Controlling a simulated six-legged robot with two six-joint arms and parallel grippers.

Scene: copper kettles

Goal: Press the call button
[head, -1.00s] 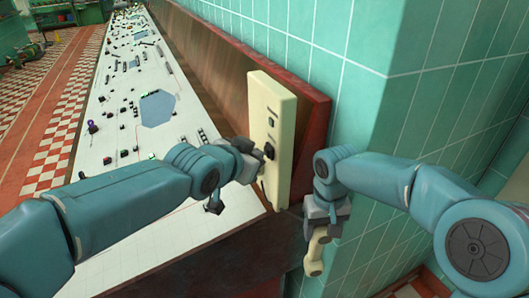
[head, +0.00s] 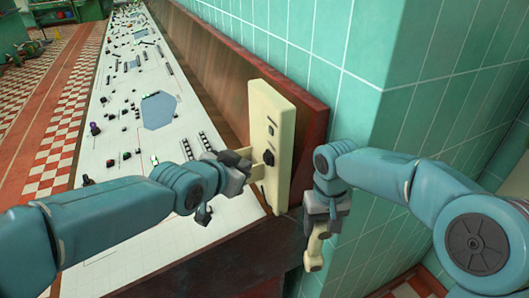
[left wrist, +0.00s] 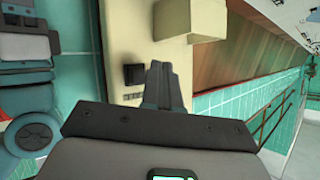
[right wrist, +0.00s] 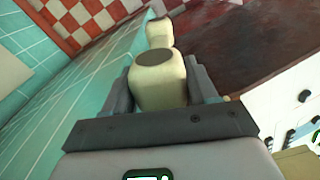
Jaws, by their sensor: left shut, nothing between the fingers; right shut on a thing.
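A cream wall panel (head: 285,125) stands upright at the near end of the console's wooden back. It carries a black button-like part (head: 268,158), which also shows as a dark square in the left wrist view (left wrist: 134,74). A cream block (left wrist: 190,20) juts from the panel. My left gripper (head: 242,168) is shut and empty just left of the panel; its fingertips (left wrist: 164,70) appear beside the black part, and contact cannot be told. My right gripper (head: 318,225) is shut on a cream handset (right wrist: 158,85), which hangs downward near the tiled corner.
The long white console (head: 125,110) with many small controls runs away to the back left. A green tiled wall (head: 400,70) rises behind and right of the panel. The red-and-white checkered floor (head: 60,150) lies left of the console.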

